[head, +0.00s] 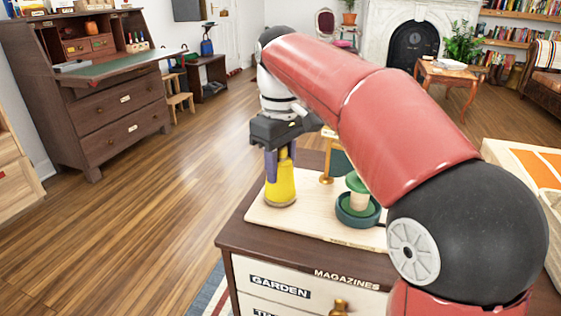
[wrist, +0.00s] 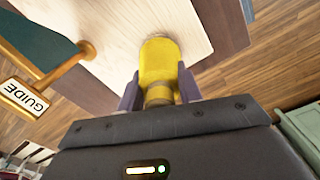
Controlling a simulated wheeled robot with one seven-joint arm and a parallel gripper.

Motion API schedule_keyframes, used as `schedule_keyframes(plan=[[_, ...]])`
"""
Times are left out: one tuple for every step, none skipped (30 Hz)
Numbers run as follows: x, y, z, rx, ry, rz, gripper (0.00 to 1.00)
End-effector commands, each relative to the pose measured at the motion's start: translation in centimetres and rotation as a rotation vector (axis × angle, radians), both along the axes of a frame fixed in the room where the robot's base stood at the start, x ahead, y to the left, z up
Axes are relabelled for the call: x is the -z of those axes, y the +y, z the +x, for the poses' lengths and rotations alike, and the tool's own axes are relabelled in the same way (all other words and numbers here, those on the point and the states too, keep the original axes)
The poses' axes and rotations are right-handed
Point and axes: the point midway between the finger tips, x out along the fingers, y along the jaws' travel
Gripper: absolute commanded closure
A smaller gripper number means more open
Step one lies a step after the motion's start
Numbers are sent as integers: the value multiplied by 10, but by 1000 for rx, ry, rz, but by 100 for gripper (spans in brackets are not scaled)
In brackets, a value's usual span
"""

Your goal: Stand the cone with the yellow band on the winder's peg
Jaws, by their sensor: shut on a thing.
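My gripper (head: 280,168) points down at the left of the pale wooden board (head: 312,222), shut on a yellow cone (head: 281,186). In the wrist view the yellow cone (wrist: 158,62) sits between the two purple fingers, its narrow end towards the palm. It looks upright, with its wide end at or just above the board; I cannot tell if it touches. To its right, a cream piece with a green top (head: 357,190) stands in a round dark green dish (head: 343,214). I cannot make out a bare peg.
A brass post (head: 327,165) stands behind the cone; beside it the wrist view shows a GUIDE tag (wrist: 27,100). The board lies on a dark-topped cabinet (head: 240,235) with labelled drawers. My arm hides the board's right part. An orange-and-cream box (head: 520,165) stands at right.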

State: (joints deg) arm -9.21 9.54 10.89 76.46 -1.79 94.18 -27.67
Motion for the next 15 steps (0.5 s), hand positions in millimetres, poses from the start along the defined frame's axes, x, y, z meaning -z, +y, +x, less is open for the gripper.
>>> schedule_keyframes(plan=[[0,0,0,0,-1,1,90],[0,0,0,0,-1,1,90],[0,0,0,0,-1,1,90],[0,0,0,0,-1,1,90],[0,0,0,0,-1,1,90],[0,0,0,0,-1,1,90],[0,0,0,0,-1,0,90],[0,0,0,0,-1,0,90],[0,0,0,0,-1,0,61],[0,0,0,0,-1,0,57],[0,0,0,0,-1,0,53],[0,0,0,0,-1,0,48],[0,0,0,0,-1,0,44],[0,0,0,0,-1,0,40],[0,0,0,0,-1,0,40]])
